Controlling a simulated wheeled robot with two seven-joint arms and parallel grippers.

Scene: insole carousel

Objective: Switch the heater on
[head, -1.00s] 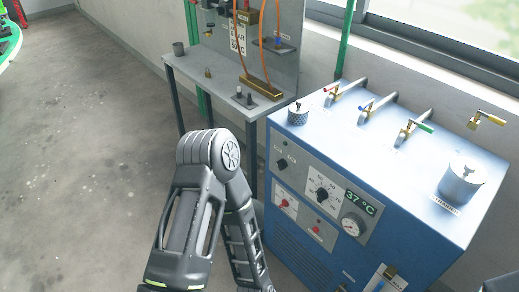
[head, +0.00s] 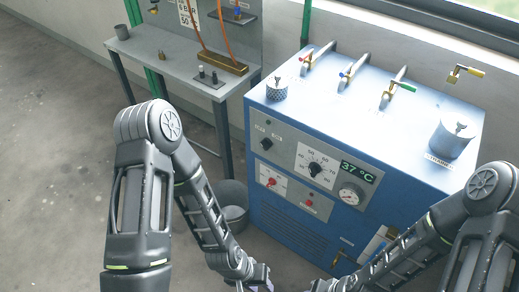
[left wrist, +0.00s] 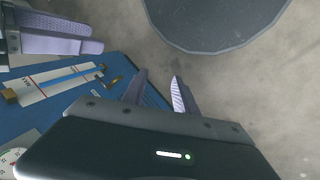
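The heater is a blue cabinet (head: 285,215) with a front panel. The panel carries a black knob (head: 266,144), a black dial (head: 315,169), a red switch (head: 271,182), a red button (head: 309,203), a round gauge (head: 350,194) and a display (head: 358,172) reading 37 °C. My left gripper (head: 258,284) is at the bottom edge, low in front of the cabinet and apart from the panel. In the left wrist view its fingers (left wrist: 160,90) are spread and empty. My right gripper is partly cut off in the head view; its fingers (left wrist: 60,35) show in the left wrist view, their gap unclear.
A grey bucket (head: 232,205) stands on the floor left of the cabinet. A grey bench (head: 150,50) stands behind it. The cabinet top holds several valves with coloured levers and a metal cylinder (head: 452,138). The floor at left is clear.

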